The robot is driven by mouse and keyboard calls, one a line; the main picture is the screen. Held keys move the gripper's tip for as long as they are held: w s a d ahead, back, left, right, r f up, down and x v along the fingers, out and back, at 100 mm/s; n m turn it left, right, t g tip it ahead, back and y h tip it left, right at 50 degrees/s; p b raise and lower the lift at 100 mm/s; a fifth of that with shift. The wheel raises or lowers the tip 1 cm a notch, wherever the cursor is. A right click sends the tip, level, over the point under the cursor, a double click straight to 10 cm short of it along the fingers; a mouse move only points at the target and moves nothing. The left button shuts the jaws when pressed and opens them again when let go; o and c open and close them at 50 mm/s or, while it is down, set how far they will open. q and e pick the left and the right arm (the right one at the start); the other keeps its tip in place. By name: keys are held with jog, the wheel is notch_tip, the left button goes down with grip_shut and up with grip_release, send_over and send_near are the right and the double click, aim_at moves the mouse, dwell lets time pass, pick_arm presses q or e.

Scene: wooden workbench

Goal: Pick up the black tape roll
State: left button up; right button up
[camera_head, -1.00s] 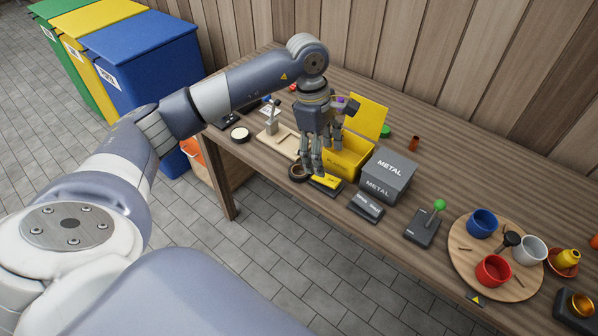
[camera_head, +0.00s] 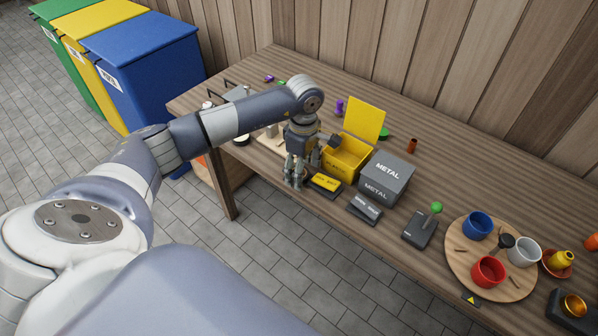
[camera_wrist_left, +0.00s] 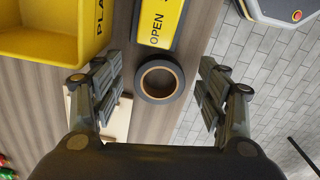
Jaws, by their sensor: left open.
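The black tape roll (camera_wrist_left: 160,80) lies flat on the workbench near its front edge, with a tan inner ring. In the left wrist view it sits between the spread fingers of my left gripper (camera_wrist_left: 160,92), beyond the fingertips' reach or level with them; I cannot tell the height gap. In the head view my left gripper (camera_head: 294,182) points down over the front edge of the bench and hides the roll. The fingers are open and hold nothing. My right gripper is not in view.
A yellow open-lid box (camera_head: 347,158) and a grey METAL box (camera_head: 387,177) stand right of the gripper. A black and yellow OPEN pedal (camera_head: 325,184) lies beside the roll. A wooden board (camera_wrist_left: 115,120) is near the left fingers. A round tray (camera_head: 462,265) with cups is farther right.

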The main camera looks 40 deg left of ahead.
pick_arm(q)
jog(key=shift+f, duration=0.45)
jog(key=shift+c, duration=0.4)
jog(key=c, duration=1.1)
jog(key=shift+r, duration=0.1)
